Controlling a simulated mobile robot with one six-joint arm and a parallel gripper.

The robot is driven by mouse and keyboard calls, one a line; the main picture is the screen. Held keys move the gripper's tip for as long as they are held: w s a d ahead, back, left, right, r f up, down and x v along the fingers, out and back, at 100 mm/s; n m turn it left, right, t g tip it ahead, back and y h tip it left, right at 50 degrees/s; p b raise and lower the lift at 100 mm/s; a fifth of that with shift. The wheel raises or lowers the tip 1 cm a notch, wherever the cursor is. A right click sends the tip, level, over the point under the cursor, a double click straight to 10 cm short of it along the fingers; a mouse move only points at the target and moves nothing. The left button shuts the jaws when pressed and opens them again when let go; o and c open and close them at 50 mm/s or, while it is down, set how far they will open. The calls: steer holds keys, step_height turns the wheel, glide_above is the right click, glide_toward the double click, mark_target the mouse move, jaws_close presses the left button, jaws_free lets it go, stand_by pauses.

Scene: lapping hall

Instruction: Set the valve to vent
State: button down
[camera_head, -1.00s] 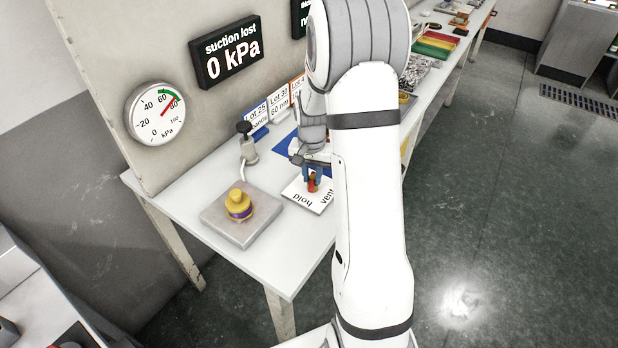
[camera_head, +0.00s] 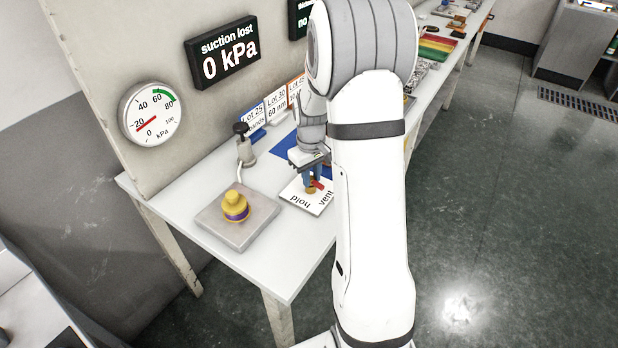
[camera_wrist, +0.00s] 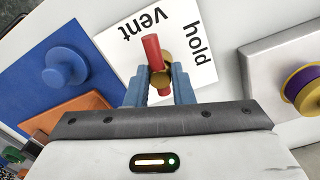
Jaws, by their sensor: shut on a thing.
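The valve has a red lever (camera_wrist: 153,52) on a brass body (camera_wrist: 167,78), standing on a white card (camera_head: 300,203) lettered "vent" and "hold". In the wrist view the lever points at the word "vent" (camera_wrist: 143,25), away from "hold" (camera_wrist: 199,43). My gripper (camera_wrist: 160,82) has its blue fingers on either side of the valve handle and is shut on it. The head view shows my gripper (camera_head: 312,186) at the card, with the lever partly hidden by the fingers. The pressure gauge (camera_head: 151,114) has its red needle low, near the 20 mark or below.
A grey block (camera_head: 215,215) holds a yellow knob with a purple band (camera_head: 235,205), left of the card. A black-topped fitting (camera_head: 243,140) stands behind it. A blue plate with a round knob (camera_wrist: 57,78) lies beside the card. The wall display (camera_head: 222,54) reads "suction lost 0 kPa".

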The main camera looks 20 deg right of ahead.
steer(key=shift+w+r+n, duration=0.1)
steer(key=shift+w+n, duration=0.05)
steer(key=shift+n, duration=0.95)
steer(key=c, duration=1.5)
jaws_free()
steer(key=shift+a, duration=0.1)
steer(key=shift+o, duration=1.2)
step_height(320, 180, up, 8)
steer(key=shift+f, duration=0.15)
